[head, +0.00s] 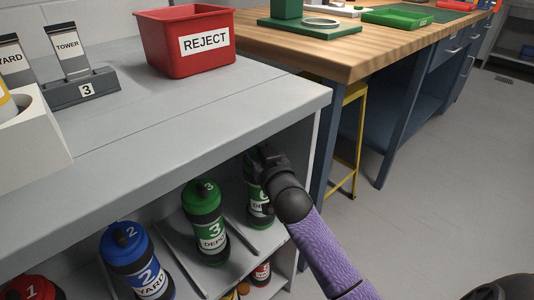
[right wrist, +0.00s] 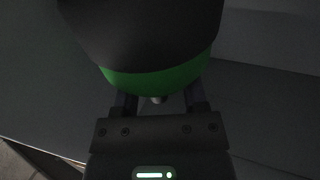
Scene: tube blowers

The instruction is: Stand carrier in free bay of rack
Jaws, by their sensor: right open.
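A green carrier (head: 258,205) with a dark band and white label stands in the rightmost bay of the rack (head: 236,243), under the grey counter. My right gripper (head: 262,160) reaches in at the carrier's top; its jaws are open. In the right wrist view the carrier's green part (right wrist: 155,78) and dark body lie just beyond and between the two fingers (right wrist: 158,102); I cannot tell whether they touch. Other carriers stand left of it: green 3 (head: 208,222), blue 2 (head: 137,262) and red 1 (head: 32,288).
The counter edge (head: 200,130) overhangs the rack, with a side panel (head: 313,160) right of my gripper. A red REJECT bin (head: 186,42) and a grey holder marked 3 (head: 84,90) stand on top. Small bottles (head: 261,274) sit lower down.

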